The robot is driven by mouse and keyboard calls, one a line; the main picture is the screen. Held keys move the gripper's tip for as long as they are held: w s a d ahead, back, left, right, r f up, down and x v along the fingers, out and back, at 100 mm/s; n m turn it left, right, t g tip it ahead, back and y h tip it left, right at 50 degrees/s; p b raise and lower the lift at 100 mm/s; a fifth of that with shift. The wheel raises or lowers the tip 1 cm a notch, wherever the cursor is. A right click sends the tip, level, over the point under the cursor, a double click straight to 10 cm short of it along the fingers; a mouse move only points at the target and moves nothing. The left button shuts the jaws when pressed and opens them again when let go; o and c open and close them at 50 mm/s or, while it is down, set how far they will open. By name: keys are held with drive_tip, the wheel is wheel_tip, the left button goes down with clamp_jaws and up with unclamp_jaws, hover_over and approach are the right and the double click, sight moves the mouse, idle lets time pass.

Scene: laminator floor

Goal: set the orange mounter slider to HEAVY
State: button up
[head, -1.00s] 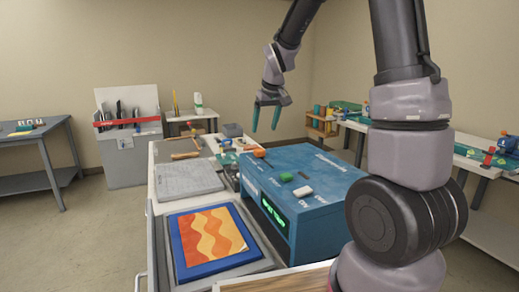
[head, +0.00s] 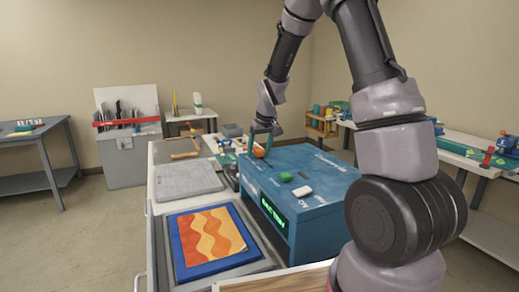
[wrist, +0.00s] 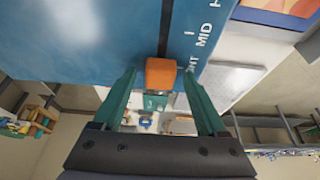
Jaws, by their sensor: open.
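The blue mounter (head: 315,175) stands on the bench with a lit green display (head: 273,213) on its front. Its orange slider (head: 259,152) is at the far left end of its slot. In the wrist view the orange slider knob (wrist: 160,73) sits by the partly covered "...HT" lettering, with MID and an H further along the scale. My gripper (head: 262,134) is at the slider; the wrist view shows its green fingers (wrist: 163,92) open, one on each side of the knob with gaps. Whether they touch it cannot be told.
A green knob (head: 286,177) and a white switch (head: 302,191) sit on the mounter's top. A blue tray with an orange-yellow picture (head: 210,235) lies in front on the left. A grey board (head: 188,180) lies behind it.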

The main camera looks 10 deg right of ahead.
clamp_jaws()
idle(1.4)
